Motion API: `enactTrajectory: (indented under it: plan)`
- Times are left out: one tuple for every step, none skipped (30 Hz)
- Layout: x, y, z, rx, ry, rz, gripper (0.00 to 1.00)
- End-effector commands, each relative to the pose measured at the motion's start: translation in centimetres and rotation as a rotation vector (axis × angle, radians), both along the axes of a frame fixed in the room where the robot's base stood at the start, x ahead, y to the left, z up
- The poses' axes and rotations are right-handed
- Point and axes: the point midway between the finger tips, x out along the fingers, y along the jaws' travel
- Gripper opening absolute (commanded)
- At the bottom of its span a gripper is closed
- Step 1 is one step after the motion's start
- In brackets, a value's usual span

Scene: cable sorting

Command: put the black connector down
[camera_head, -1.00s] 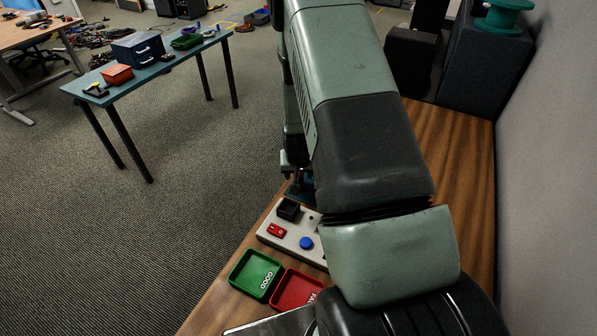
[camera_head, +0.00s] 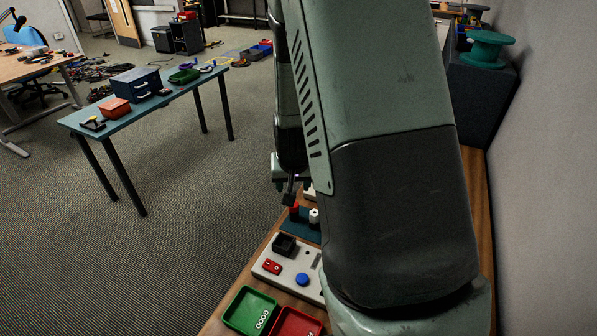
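My gripper (camera_head: 290,190) is at the left edge of my arm, small and partly hidden by it. It is over the far left edge of the wooden bench. A small dark piece (camera_head: 288,200) shows at its tip. It may be the black connector, but it is too small to tell it from the fingers or to see whether they are closed on it. Below is a light grey panel (camera_head: 262,272) with a black open box (camera_head: 285,243), a red switch (camera_head: 271,267) and a blue button (camera_head: 302,279).
A green GOOD tray (camera_head: 240,310) and a red tray (camera_head: 287,325) lie in front of the panel. A teal mat (camera_head: 303,229) lies behind it, with a red piece (camera_head: 294,213) and a white piece (camera_head: 314,216) there. My arm hides much of the bench.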

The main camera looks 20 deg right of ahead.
Motion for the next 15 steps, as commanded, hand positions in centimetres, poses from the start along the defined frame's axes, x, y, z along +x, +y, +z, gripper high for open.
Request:
enactTrajectory:
  plan:
    - [0.0,0.5,2.2,0.005,-0.017,0.011,0.55]
    - [-0.2,0.8,3.5,0.008,-0.022,0.02,0.55]
    - [-0.7,1.2,5.4,0.014,-0.028,0.032,0.55]
    - [-1.1,1.6,6.9,0.018,-0.033,0.044,0.55]
    - [-1.6,2.0,8.5,0.021,-0.037,0.055,0.55]
    - [-2.5,2.5,10.5,0.024,-0.041,0.072,0.55]
    - [-3.2,2.9,12.0,0.026,-0.046,0.083,0.55]
    - [-4.0,3.2,13.4,0.028,-0.049,0.095,0.55]
    - [-5.2,3.6,15.1,0.03,-0.053,0.11,0.55]
    - [-6.1,3.9,16.4,0.031,-0.056,0.122,0.55]
    - [-7.0,4.2,17.6,0.03,-0.06,0.134,0.55]
    - [-8.4,4.6,19.2,0.028,-0.065,0.151,0.55]
    - [-9.5,4.8,20.2,0.026,-0.069,0.163,0.55]
    - [-10.6,5.1,21.2,0.025,-0.072,0.176,0.55]
    - [-12.1,5.4,22.5,0.02,-0.077,0.193,0.55]
